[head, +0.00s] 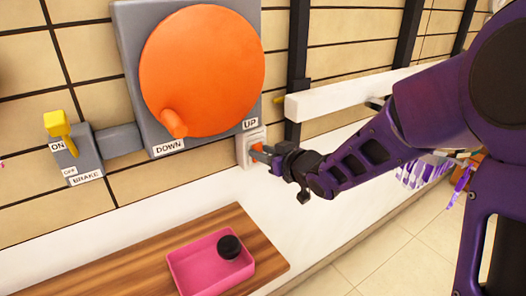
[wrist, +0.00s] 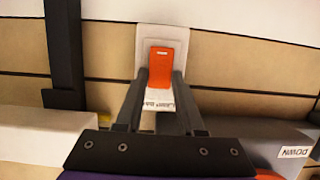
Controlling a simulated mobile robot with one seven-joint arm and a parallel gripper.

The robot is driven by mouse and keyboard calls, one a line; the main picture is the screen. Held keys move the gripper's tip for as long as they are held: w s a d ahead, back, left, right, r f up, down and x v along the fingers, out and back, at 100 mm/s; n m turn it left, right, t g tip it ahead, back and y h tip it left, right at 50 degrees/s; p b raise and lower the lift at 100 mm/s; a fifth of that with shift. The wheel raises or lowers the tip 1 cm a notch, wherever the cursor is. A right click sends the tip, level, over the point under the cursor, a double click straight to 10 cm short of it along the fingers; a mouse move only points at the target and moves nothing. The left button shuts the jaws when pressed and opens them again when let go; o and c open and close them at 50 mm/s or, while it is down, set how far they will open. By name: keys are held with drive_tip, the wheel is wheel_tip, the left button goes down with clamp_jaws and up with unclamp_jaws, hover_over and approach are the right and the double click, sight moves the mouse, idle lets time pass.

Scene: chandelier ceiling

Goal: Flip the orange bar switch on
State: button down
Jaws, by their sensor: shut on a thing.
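The orange bar switch (head: 257,147) sits on a small white wall plate (head: 246,155), below and right of the big orange disc. In the wrist view the orange bar (wrist: 167,68) stands out from its white plate (wrist: 178,40), with small printed lettering below it. My gripper (head: 264,154) reaches the switch from the right. In the wrist view my gripper's two fingers (wrist: 160,84) are shut on the orange bar, one on each side of its lower part. Part of the bar's sides is hidden by the fingers.
A grey panel with a large orange disc (head: 200,70) is marked UP and DOWN. A yellow lever (head: 61,128) marked ON, OFF and BRAKE is at left. A pink tray (head: 192,277) with a black round object (head: 229,247) is below. A white ledge (head: 350,95) juts out at right.

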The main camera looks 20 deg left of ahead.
drive_tip(key=shift+s+d+f+t+y, duration=0.15)
drive_tip(key=shift+f+t+y, duration=0.25)
drive_tip(key=shift+t+y, duration=0.5)
drive_tip(key=c, duration=0.5)
unclamp_jaws()
